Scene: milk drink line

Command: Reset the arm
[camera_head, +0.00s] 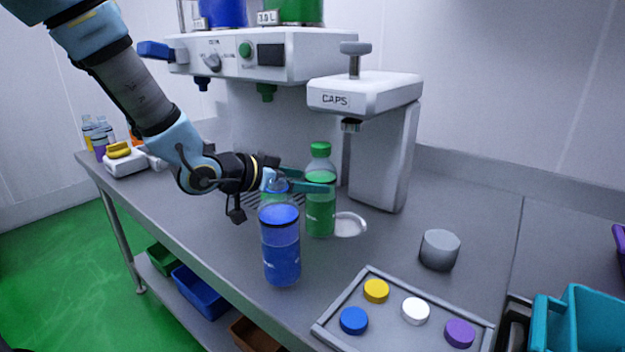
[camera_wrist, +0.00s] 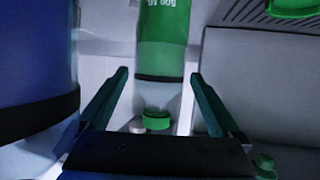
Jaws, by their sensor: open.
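My gripper (camera_head: 318,185) is open, its teal fingers reaching right from the arm to the upper part of a green bottle (camera_head: 320,212). The green-capped bottle stands upright beside the round plate under the CAPS machine (camera_head: 365,95). In the wrist view the green bottle (camera_wrist: 163,50) appears between my two spread fingers (camera_wrist: 160,76), with gaps on both sides. I cannot tell how far its body reaches between them. A blue bottle (camera_head: 281,255) stands upright in front of the gripper and fills the left of the wrist view (camera_wrist: 35,85). Its top partly overlaps the gripper.
A tray (camera_head: 335,342) with yellow, white, blue and purple caps lies at the front. A filling machine (camera_head: 265,55) stands behind my arm. The back-right counter is clear.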

